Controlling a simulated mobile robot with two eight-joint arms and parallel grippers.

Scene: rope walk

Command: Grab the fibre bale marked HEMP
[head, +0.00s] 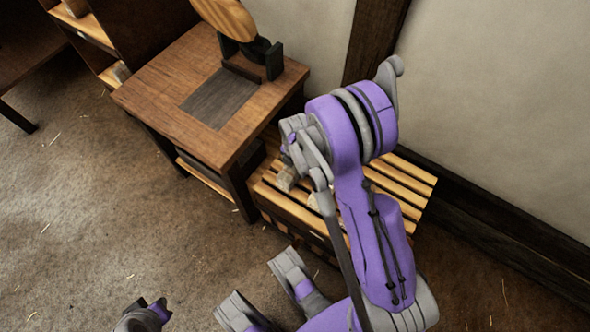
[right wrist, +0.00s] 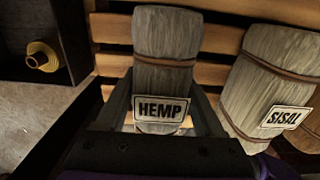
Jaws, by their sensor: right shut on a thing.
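The HEMP bale (right wrist: 165,50) is a grey-brown fibre bundle with a brown band and a white label, upright in the picture in the right wrist view. My right gripper (right wrist: 163,98) is shut on it, one finger on each side. The bale lies over the wooden slats. In the head view my right arm reaches down over the slatted rack (head: 402,187) and hides much of it. My left gripper is not in clear view; only grey and purple parts of my body show at the bottom edge.
A SISAL bale (right wrist: 268,80) lies close to the right of the HEMP bale. A wooden table (head: 163,87) with a dark inset stands left of the rack. A wall (head: 490,110) is behind. The floor (head: 90,220) at left is mostly clear.

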